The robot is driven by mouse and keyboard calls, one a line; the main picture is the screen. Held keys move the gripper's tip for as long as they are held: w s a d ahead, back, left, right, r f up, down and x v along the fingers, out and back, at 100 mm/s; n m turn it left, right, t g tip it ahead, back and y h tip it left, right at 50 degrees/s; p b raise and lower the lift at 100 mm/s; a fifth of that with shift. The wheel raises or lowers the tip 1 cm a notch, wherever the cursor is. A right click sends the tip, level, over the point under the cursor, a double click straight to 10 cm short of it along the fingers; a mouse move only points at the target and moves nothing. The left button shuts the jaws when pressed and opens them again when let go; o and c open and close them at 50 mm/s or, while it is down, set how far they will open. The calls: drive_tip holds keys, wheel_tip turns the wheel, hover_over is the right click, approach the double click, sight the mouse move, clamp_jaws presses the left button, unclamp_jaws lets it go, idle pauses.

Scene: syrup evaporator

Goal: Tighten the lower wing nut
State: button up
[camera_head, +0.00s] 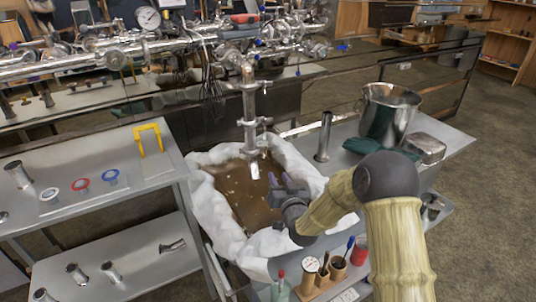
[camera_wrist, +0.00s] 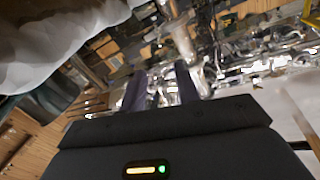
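A vertical steel pipe (camera_head: 249,95) hangs from the horizontal piping over a basin of brown liquid (camera_head: 250,195). A clamp (camera_head: 253,122) sits low on this pipe, with a small part sticking out to the right; the wing nut itself is too small to make out for certain. My gripper (camera_head: 277,184) is below and to the right of the clamp, apart from it, above the basin. In the wrist view my gripper (camera_wrist: 160,76) has two dark fingers spread with a gap, holding nothing. The pipe (camera_wrist: 185,42) appears beyond the right finger there.
The basin has a white cloth liner (camera_head: 292,158) bunched around its rim. On the right table stand a steel bucket (camera_head: 390,112), an upright tube (camera_head: 323,138) and a green cloth (camera_head: 380,150). The left table (camera_head: 110,170) holds gaskets and a yellow handle (camera_head: 148,137).

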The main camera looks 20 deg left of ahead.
sight(266, 151)
drive_tip(key=x, duration=1.4)
drive_tip(key=shift+w+f, duration=0.1)
drive_tip(key=shift+f, duration=0.05)
drive_tip(key=shift+c, duration=0.2)
clamp_jaws()
